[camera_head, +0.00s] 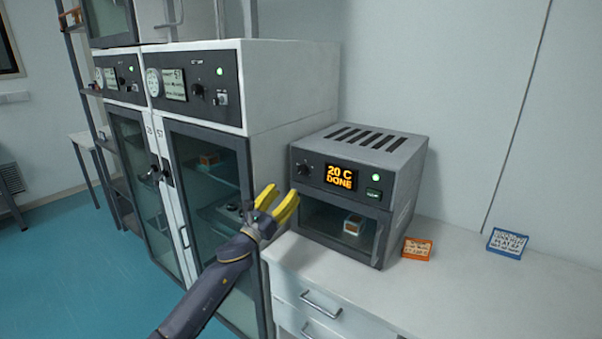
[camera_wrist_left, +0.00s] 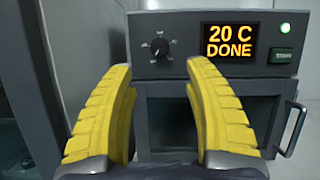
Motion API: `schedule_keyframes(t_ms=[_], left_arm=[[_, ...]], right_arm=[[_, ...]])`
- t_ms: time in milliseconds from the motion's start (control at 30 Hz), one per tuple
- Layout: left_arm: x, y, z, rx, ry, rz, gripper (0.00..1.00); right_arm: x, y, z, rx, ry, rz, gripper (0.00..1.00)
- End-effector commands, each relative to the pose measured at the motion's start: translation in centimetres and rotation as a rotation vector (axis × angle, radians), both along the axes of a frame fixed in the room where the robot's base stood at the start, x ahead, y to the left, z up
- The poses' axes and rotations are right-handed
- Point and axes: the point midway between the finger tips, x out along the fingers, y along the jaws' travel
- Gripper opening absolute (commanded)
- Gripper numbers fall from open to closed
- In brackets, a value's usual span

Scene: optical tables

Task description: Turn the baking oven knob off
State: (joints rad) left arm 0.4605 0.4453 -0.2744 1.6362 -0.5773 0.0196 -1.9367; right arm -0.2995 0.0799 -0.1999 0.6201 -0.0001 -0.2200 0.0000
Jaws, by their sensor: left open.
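The baking oven (camera_head: 366,165) is a small grey box with top vents, standing on the white counter. Its black round knob (camera_head: 304,169) is at the left of the front panel. The knob (camera_wrist_left: 160,47) also shows in the left wrist view, above and between the fingers. The oven display (camera_head: 341,177) reads "20 C DONE" in orange. A green light (camera_head: 376,177) glows beside it. My left gripper (camera_head: 278,202), with yellow fingers, is open and empty in front of the oven's left side, below the knob and apart from it. My right gripper is not in view.
A tall white cabinet (camera_head: 290,85) with glass doors stands left of the oven, close to my left arm. A small box (camera_head: 353,224) is behind the oven's glass door. Orange (camera_head: 417,248) and blue (camera_head: 507,243) labelled boxes lie on the counter (camera_head: 470,290) at the right.

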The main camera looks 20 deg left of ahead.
Motion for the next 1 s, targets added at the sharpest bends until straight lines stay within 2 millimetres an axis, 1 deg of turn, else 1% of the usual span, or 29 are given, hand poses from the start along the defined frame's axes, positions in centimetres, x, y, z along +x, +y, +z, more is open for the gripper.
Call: schedule_keyframes(t_ms=[33,200,500,700,1000], left_arm=[[0.9,-0.3,0.5,-0.001,-0.002,0.0,0.52],[3.5,-1.1,1.6,-0.002,-0.001,0.001,0.52],[7.2,-2.3,3.2,-0.001,-0.001,0.0,0.52],[8.5,-2.8,3.7,0.0,0.0,0.001,0.52],[9.0,-2.9,3.9,0.0,0.0,0.001,0.52]], right_arm=[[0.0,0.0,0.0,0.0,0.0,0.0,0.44],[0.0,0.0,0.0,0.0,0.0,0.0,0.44],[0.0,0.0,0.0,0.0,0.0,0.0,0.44],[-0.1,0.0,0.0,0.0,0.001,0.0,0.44],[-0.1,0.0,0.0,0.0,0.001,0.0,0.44]])
